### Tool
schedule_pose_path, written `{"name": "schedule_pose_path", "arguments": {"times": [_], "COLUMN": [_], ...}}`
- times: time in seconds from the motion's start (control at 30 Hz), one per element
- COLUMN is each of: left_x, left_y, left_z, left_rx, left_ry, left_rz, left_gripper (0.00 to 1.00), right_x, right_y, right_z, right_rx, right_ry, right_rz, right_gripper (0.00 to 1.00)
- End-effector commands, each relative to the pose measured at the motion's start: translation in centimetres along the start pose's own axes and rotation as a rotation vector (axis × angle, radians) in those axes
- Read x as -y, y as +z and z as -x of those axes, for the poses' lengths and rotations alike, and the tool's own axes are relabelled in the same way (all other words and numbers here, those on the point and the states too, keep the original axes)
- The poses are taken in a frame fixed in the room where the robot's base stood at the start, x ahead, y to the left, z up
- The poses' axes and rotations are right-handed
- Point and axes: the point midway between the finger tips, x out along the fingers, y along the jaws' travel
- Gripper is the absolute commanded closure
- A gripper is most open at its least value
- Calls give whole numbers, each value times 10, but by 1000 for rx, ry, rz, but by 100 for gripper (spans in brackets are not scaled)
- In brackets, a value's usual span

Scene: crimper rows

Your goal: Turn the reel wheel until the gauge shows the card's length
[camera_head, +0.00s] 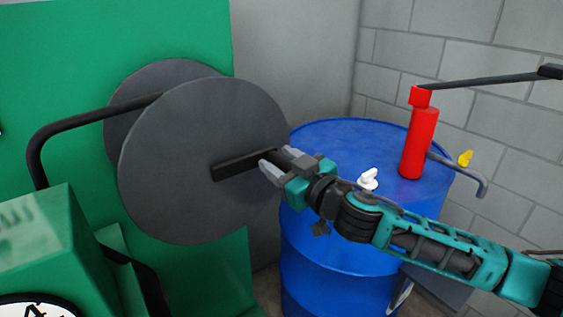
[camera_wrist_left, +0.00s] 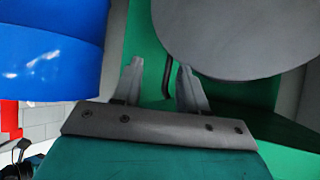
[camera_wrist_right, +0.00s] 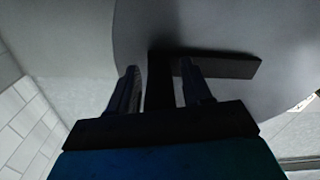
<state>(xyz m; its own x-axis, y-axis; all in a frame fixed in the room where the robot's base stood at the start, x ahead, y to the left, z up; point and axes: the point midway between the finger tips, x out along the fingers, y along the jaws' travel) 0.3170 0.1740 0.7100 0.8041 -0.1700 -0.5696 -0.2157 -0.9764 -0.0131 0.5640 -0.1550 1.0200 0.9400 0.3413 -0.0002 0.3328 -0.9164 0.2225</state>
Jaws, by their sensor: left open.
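The reel wheel (camera_head: 185,165) is a large dark grey disc with a second disc behind it, beside a green panel. A black crank bar (camera_head: 232,168) lies across its face, with a grip at its right end. My right gripper (camera_head: 268,165) is at that grip. In the right wrist view its fingers (camera_wrist_right: 160,75) stand open on either side of the black grip, with small gaps. My left gripper (camera_wrist_left: 160,75) is open and empty below the disc in its wrist view. A white dial (camera_head: 40,307), likely the gauge, is cut off at lower left. I cannot see the card.
A blue drum (camera_head: 335,245) stands right of the wheel. On it are a red cylinder (camera_head: 418,145) and a white valve-like piece (camera_head: 368,179). A bent black tube (camera_head: 70,122) passes left of the wheel. A green housing (camera_head: 45,240) is at lower left.

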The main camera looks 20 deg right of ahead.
Motion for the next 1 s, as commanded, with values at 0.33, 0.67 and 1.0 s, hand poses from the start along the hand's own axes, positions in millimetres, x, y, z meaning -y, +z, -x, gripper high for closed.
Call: {"name": "schedule_pose_path", "arguments": {"times": [0.33,0.67,1.0], "left_x": [0,-1,-1], "left_y": [-2,-2,0], "left_z": [0,0,-1], "left_rx": [-4,-4,-3], "left_ry": [1,2,3], "left_rz": [0,0,0], "left_gripper": [57,57,57], "right_x": [0,0,1], "right_y": [0,0,3], "right_z": [0,0,0], "right_rx": [0,0,1], "right_ry": [0,0,0], "right_rz": [0,1,-18], "right_gripper": [85,100,100]}}
